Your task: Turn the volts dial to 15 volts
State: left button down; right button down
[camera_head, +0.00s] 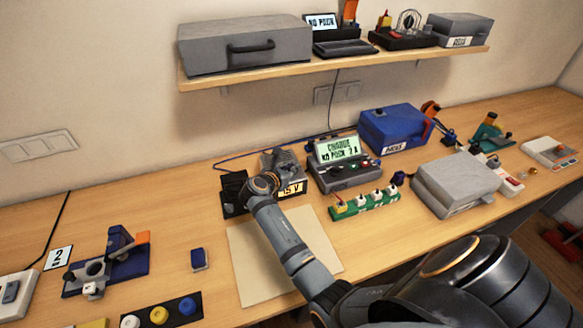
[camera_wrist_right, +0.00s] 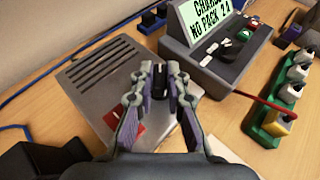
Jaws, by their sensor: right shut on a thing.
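The grey power supply (camera_head: 283,160) stands near the wall on the table. In the right wrist view its slotted top (camera_wrist_right: 95,78) fills the left middle. Its small lit display (camera_head: 292,187) is partly covered by my arm; I read a 5 and V, but the start is unclear. My right gripper (camera_head: 262,184) is at the front of the supply. In the right wrist view my right gripper (camera_wrist_right: 160,85) is shut on a small dark knob, the volts dial (camera_wrist_right: 159,80), between its fingertips. The dial's pointer and scale are hidden. My left gripper is not in view.
A charger (camera_head: 345,176) with a lit screen stands just right of the supply. A green strip (camera_head: 364,203) with several posts lies in front of it. A black block (camera_head: 233,190) is close on the left. A bare beige mat (camera_head: 250,270) lies in front.

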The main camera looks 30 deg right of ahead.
jog(key=shift+w+m+g+h, duration=0.15)
jog(key=shift+m+g+h, duration=0.45)
jog(key=shift+m+g, duration=0.6)
jog(key=shift+g+b, duration=0.3)
jog(key=c, duration=1.3)
grip_release()
jog(key=shift+c, duration=0.2)
jog(key=shift+r, duration=0.3)
notch_tip(320, 180, up, 9)
jog(key=shift+r, duration=0.2)
